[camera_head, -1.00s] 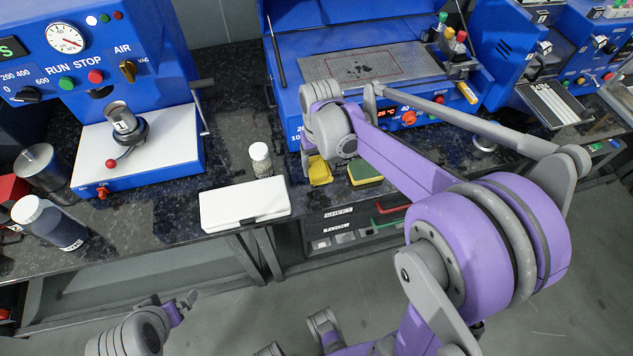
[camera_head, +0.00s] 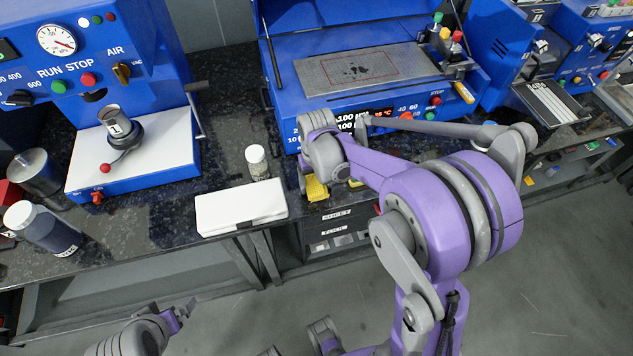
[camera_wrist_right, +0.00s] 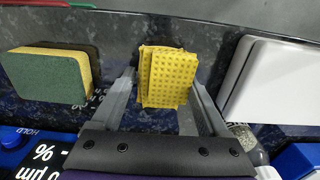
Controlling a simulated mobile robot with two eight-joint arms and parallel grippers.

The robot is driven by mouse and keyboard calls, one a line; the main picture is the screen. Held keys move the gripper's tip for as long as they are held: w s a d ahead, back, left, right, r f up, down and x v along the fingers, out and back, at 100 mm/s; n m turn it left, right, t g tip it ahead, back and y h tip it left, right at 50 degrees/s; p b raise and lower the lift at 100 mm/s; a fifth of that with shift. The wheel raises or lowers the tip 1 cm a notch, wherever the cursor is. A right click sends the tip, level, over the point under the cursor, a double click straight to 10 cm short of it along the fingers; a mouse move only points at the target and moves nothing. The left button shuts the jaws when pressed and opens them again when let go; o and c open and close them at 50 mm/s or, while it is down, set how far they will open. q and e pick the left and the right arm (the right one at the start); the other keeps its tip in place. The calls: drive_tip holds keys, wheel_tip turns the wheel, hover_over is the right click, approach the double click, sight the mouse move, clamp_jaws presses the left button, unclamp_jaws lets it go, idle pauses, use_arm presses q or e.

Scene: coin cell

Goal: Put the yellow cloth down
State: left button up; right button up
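The yellow dotted cloth (camera_head: 317,188) is a small folded pad near the front edge of the dark bench. It also shows in the right wrist view (camera_wrist_right: 168,78), between the two fingertips of my right gripper (camera_wrist_right: 165,82).
A green-and-yellow sponge (camera_wrist_right: 48,77) lies beside the cloth, mostly hidden by my right arm in the head view. A white box (camera_head: 242,207) and a small jar (camera_head: 257,162) stand left of the cloth. A blue hot-plate machine (camera_head: 285,88) is behind; drawers (camera_head: 337,228) are below the edge.

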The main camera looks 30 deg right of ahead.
sight(317, 183)
drive_tip(key=shift+o, duration=1.4)
drive_tip(key=shift+r, duration=0.1)
drive_tip(key=shift+r, duration=0.2)
wheel_tip(317, 183, up, 11)
drive_tip(key=p, duration=0.2)
drive_tip(key=s+a+f+n+t, duration=0.1)
drive_tip(key=s+a+t, duration=0.1)
drive_tip(key=s, duration=0.6)
drive_tip(key=s+a+f+n+t, duration=0.1)
drive_tip(key=s+a+t, duration=0.2)
drive_tip(key=s, duration=0.4)
drive_tip(key=shift+s+a+f+n, duration=0.3)
drive_tip(key=shift+s+a, duration=0.1)
drive_tip(key=shift+a, duration=0.5)
drive_tip(key=shift+r, duration=0.1)
